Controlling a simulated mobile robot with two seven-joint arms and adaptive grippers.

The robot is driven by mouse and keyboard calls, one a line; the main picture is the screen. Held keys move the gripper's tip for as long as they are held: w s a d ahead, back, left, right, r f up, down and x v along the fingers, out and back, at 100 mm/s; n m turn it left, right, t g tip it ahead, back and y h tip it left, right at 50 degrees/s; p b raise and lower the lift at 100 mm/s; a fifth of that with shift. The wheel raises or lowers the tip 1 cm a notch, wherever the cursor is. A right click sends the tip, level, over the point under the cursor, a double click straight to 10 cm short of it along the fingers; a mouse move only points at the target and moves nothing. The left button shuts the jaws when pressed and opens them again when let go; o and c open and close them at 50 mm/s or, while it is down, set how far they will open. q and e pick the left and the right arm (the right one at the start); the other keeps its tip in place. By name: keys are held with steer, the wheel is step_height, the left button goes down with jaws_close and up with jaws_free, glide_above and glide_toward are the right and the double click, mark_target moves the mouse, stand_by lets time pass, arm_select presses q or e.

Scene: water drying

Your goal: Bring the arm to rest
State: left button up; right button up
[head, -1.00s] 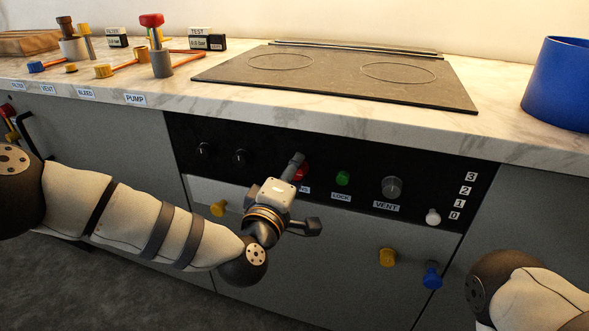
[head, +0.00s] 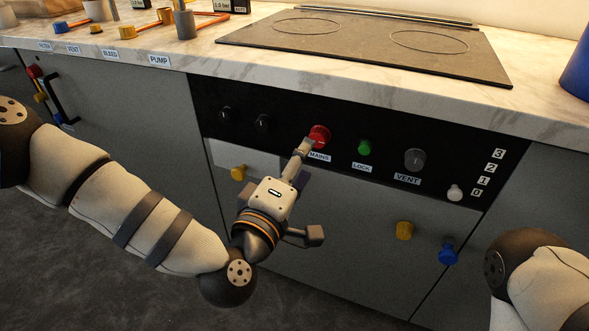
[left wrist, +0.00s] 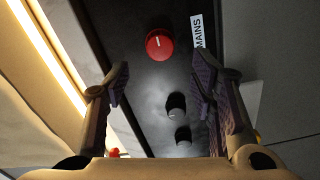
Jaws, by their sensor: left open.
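My left gripper (head: 308,192) is in front of the black control panel, its two fingers spread wide with nothing between them. One fingertip shows just below the red MAINS knob (head: 318,136) in the head view. In the left wrist view, the open fingers (left wrist: 163,76) point toward the panel, and the red knob (left wrist: 160,44) lies beyond the fingertips with a gap. My left arm (head: 120,195) reaches in from the left. Part of my right arm (head: 540,275) shows at the lower right; its gripper is out of view.
The panel (head: 290,100) also carries a green LOCK button (head: 364,148), a grey VENT knob (head: 414,159) and a white knob (head: 455,193) by a number scale. Yellow (head: 404,230) and blue (head: 448,252) knobs stick out below. A hob (head: 370,50) lies on the marble counter (head: 140,50).

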arm_select(q)
steer(key=v, duration=0.3)
steer(key=shift+s+a, duration=0.1)
steer(key=s+f+m+g+p, duration=0.6)
steer(key=s+f+g, duration=0.4)
steer(key=s+f, duration=0.65)
steer(key=s+a+m+g+y+p, duration=0.1)
steer(key=s+a+g+y, duration=0.1)
steer(key=s+a, duration=0.4)
steer(key=s+a+m+g+y+p, duration=0.1)
steer(key=s+a+g, duration=0.3)
steer(key=s, duration=0.8)
steer(key=s+a+m+g+y+p, duration=0.1)
steer(key=s+a+m+g+y, duration=0.1)
steer(key=s+a, duration=0.6)
steer(key=shift+s+f+m+g+y, duration=0.3)
steer(key=shift+s+m+g, duration=0.3)
steer(key=shift+g, duration=0.2)
arm_select(e)
steer(key=w+r+t, duration=0.3)
steer(key=w+r, duration=0.5)
steer(key=r, duration=0.2)
steer(key=shift+w, duration=0.35)
arm_select(q)
steer(key=shift+a, duration=0.15)
